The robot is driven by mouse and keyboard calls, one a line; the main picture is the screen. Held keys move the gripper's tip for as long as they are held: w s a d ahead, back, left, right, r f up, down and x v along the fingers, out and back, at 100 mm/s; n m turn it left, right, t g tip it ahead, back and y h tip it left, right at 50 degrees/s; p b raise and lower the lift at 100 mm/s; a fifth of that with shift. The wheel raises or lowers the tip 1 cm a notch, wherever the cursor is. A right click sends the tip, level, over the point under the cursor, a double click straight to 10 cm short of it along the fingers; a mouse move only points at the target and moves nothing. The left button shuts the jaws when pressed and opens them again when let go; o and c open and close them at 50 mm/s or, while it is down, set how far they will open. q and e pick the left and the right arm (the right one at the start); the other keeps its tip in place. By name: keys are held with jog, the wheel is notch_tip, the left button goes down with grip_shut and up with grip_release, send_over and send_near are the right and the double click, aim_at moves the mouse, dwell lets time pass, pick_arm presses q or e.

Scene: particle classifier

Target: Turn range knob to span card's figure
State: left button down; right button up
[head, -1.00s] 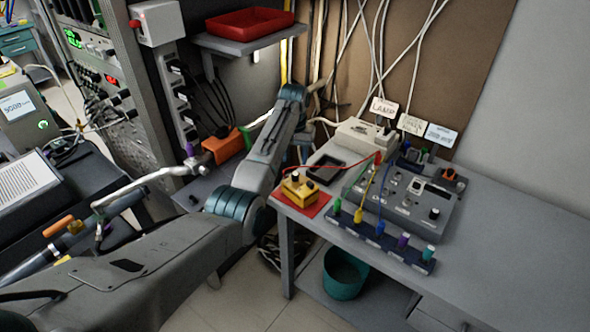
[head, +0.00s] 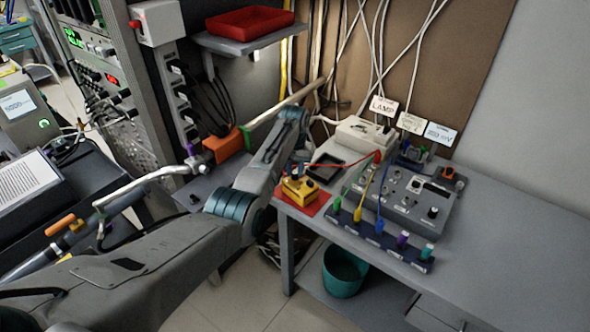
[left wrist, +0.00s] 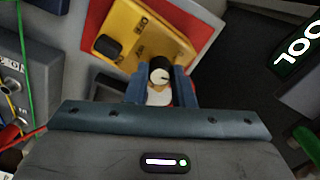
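A yellow box (head: 299,190) stands on a red mat (head: 318,203) at the bench's left front. In the left wrist view the yellow box (left wrist: 135,32) carries a black knob (left wrist: 107,46) and a round dark knob with a pale, line-marked top (left wrist: 160,73). My left gripper (head: 293,168) is over the box. In the wrist view its blue fingers (left wrist: 161,88) stand on either side of the pale-topped knob, with gaps visible; contact is unclear. A white card (head: 441,133) at the back seems to read "200 mV", blurred. My right gripper is out of view.
A grey console (head: 405,200) with knobs and jacks stands right of the box. Red, yellow and blue leads run near it. A strip of coloured plugs (head: 380,238) lies in front. The bench's right side (head: 520,240) is clear.

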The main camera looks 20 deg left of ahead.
pick_arm(q)
jog(key=shift+r+m, duration=0.1)
jog(key=shift+m, duration=0.2)
jog(key=shift+m+p, duration=1.1)
jog(key=shift+m, duration=0.7)
jog(key=shift+m+p, duration=0.6)
jog(key=shift+m, duration=1.7)
jog(key=c, duration=1.2)
grip_release()
jog(key=shift+c, duration=0.2)
